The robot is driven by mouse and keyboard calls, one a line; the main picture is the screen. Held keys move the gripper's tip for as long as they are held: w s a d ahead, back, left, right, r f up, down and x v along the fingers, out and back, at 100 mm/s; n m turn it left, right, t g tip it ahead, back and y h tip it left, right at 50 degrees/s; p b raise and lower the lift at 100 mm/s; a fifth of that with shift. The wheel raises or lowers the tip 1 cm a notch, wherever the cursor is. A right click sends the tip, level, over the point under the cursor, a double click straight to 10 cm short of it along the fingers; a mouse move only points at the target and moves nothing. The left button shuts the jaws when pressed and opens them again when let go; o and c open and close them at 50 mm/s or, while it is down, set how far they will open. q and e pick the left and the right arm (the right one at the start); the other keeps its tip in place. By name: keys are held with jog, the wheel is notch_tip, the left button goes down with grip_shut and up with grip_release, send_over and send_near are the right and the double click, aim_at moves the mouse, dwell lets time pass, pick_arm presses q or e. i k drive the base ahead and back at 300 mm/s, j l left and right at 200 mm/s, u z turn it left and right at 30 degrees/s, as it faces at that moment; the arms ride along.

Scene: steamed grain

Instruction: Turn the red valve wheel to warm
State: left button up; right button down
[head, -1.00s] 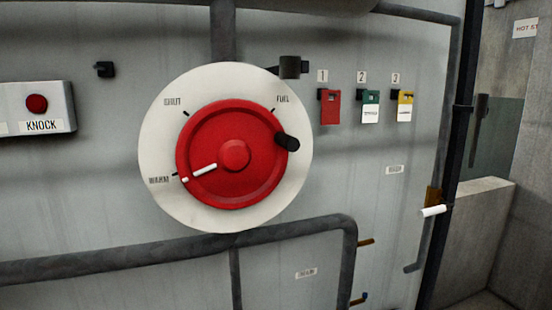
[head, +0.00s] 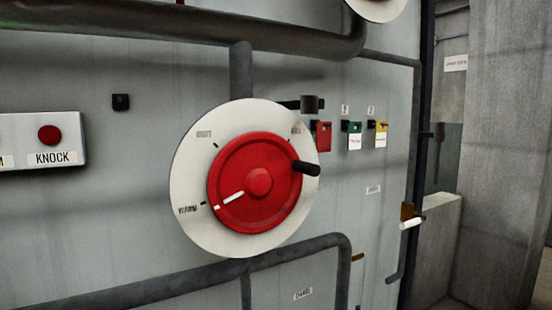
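The red valve wheel (head: 258,205) is mounted on a round white dial plate (head: 193,222) on the grey panel. A black knob (head: 306,168) sticks out from the wheel's upper right edge. The white pointer line (head: 232,197) on the wheel points to the lower left, at or very near the mark beside the label that reads as WARM (head: 187,210). A SHUT label (head: 204,134) is at the upper left of the dial, and another label is at the upper right, partly blurred. Neither of my grippers is in view.
A KNOCK box (head: 42,142) with a red button is on the left. Red, green (head: 354,136) and yellow tags hang right of the dial. Grey pipes (head: 292,247) run below and above it. A white-handled lever (head: 410,223) and concrete walls are at the right.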

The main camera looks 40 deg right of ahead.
aim_at(254, 183)
jog(key=j+z, duration=0.25)
jog(key=z, duration=0.15)
jog(key=j+z, duration=0.25)
jog(key=z, duration=0.15)
